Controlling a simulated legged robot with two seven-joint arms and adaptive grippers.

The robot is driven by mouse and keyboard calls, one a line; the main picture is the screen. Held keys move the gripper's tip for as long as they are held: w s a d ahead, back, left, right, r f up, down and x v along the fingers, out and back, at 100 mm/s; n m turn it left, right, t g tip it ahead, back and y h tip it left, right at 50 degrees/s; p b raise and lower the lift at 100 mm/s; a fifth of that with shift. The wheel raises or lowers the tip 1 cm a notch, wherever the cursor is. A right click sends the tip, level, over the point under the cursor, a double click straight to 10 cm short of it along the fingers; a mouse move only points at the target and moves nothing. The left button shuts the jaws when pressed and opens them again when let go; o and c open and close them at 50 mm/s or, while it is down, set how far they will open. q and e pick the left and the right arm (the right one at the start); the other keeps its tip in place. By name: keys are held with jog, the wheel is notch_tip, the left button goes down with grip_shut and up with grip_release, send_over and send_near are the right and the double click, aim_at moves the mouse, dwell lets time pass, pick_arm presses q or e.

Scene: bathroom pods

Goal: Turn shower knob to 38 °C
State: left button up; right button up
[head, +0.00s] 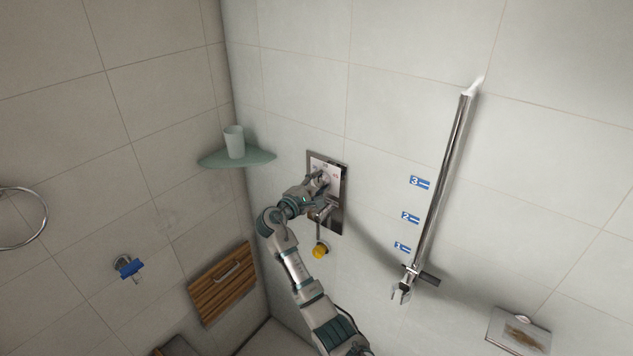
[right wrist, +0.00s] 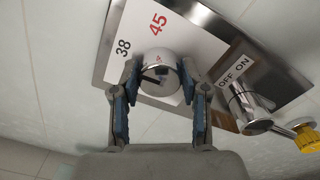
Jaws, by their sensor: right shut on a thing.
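The shower knob (right wrist: 160,72) is a round chrome knob on a white dial plate (right wrist: 190,38) marked 38 and 45 in the right wrist view. A dark pointer mark shows on the knob's face. My right gripper (right wrist: 158,82) has its two blue-padded fingers on either side of the knob, shut on it. In the head view my right gripper (head: 314,190) is at the wall panel (head: 339,212) and covers part of the knob and dial. My left gripper is not in view.
Below the dial is an OFF/ON lever (right wrist: 250,108) with a yellow-capped fitting (right wrist: 307,138) near it. To the right is a chrome shower rail (head: 444,180). A corner shelf (head: 210,159) holds a cup (head: 234,142). A folded wooden seat (head: 222,284) is on the left wall.

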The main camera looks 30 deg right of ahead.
jog(key=shift+r, duration=0.1)
dwell(0.5)
jog(key=o, duration=1.1)
jog(key=shift+o, duration=0.2)
jog(key=shift+a, duration=0.1)
jog(key=v, duration=1.2)
jog(key=shift+s+r, duration=0.15)
